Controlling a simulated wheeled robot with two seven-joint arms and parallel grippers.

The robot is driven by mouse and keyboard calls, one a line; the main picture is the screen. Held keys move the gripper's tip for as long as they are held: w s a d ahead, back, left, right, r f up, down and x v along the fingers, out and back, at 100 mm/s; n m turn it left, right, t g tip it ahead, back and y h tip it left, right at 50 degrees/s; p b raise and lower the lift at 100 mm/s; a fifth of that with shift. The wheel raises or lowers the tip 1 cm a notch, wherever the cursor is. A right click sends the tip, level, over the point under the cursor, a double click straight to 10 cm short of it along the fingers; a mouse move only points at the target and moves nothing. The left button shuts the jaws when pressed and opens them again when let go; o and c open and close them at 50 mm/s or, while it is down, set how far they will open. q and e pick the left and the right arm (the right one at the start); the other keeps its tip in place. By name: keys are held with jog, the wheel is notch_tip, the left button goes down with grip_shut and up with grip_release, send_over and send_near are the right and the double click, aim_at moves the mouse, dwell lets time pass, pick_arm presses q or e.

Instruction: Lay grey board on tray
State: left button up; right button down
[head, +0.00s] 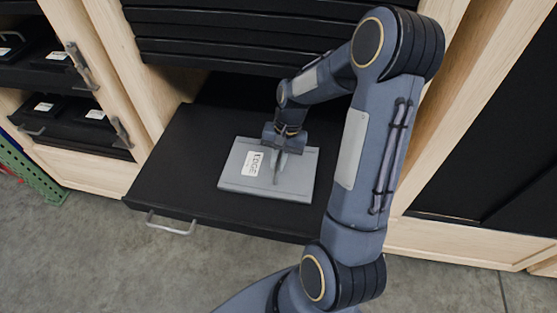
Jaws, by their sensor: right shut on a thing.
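The grey board (295,188) is a flat light-grey rectangle with a white label reading "EDGE". It lies flat on, or just above, the black pulled-out tray (180,160); I cannot tell whether it touches. My right gripper (277,176) is over the middle of the board, pointing down, and is shut on it. The fingertips' exact hold is partly hidden by the gripper itself. My right arm covers the tray's right side. My left gripper is not in view.
The tray has a metal handle (171,225) at its front edge. Black closed drawers (230,45) are stacked above it in a light wooden cabinet. Side shelves at left hold black boxes (65,112). Bare tray surface shows left of the board. Concrete floor lies in front.

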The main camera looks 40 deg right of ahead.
jog(key=c, duration=1.5)
grip_release()
jog(key=s+v, duration=0.1)
jog(key=v, duration=1.1)
jog(key=s+a+r+n+t, duration=0.2)
jog(key=s+a+n+t, duration=0.1)
jog(key=s+a, duration=0.4)
jog(key=s+a+r+n+t, duration=0.1)
jog(key=s+a+n+t, duration=0.2)
jog(key=s+a+n, duration=0.2)
jog(key=s+a, duration=0.2)
jog(key=a, duration=0.1)
jog(key=shift+s+r+y, duration=0.3)
jog(key=shift+s+r, duration=0.1)
jog(key=shift+a, duration=0.1)
